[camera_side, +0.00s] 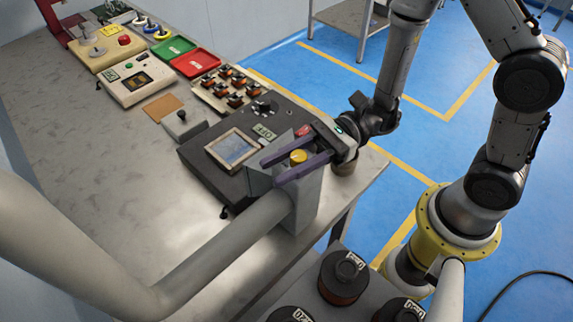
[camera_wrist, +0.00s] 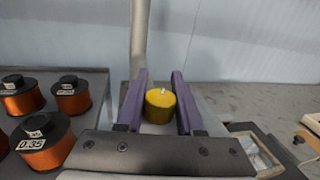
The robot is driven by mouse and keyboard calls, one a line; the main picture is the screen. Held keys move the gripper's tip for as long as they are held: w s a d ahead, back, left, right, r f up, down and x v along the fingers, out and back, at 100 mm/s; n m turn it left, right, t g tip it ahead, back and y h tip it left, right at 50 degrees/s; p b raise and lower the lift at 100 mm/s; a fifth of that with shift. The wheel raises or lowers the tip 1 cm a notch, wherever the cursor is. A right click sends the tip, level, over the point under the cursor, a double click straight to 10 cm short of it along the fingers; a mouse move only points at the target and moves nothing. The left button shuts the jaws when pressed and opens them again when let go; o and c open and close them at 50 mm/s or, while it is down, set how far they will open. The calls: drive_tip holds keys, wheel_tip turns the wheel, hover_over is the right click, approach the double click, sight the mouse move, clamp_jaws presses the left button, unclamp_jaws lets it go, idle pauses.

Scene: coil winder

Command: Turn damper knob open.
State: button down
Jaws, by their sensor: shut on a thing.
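The damper knob (camera_side: 298,156) is yellow and round, on top of a grey duct box (camera_side: 307,203) at the table's front edge. In the wrist view the knob (camera_wrist: 160,106) stands between my two purple fingers, with a small white mark on its top. My gripper (camera_side: 271,173) reaches over the box from the right and is shut on the knob, one finger on each side. The fingertips extend past the knob in the wrist view (camera_wrist: 158,75).
A large grey pipe (camera_side: 225,250) runs from the box to the left. Copper-wire spools (camera_side: 343,278) sit on a lower surface in front. The left of the table is clear.

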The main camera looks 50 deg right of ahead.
sight(307, 155)
drive_tip(key=shift+w+d+m+t+h, duration=0.15)
drive_tip(key=shift+m+t+h, duration=0.2)
drive_tip(key=shift+m+t, duration=0.5)
drive_tip(key=shift+w+m+t+h, duration=0.15)
drive_tip(key=shift+m+t+h, duration=0.3)
drive_tip(key=shift+t, duration=0.7)
drive_tip(key=shift+w+m, duration=0.1)
drive_tip(key=shift+m, duration=0.2)
drive_tip(key=c, duration=0.5)
unclamp_jaws()
drive_tip(key=shift+c, duration=0.2)
drive_tip(key=shift+t, duration=0.3)
drive_tip(key=v, duration=0.7)
drive_tip(key=shift+d, duration=0.3)
drive_tip(key=v, duration=0.6)
drive_tip(key=shift+d, duration=0.1)
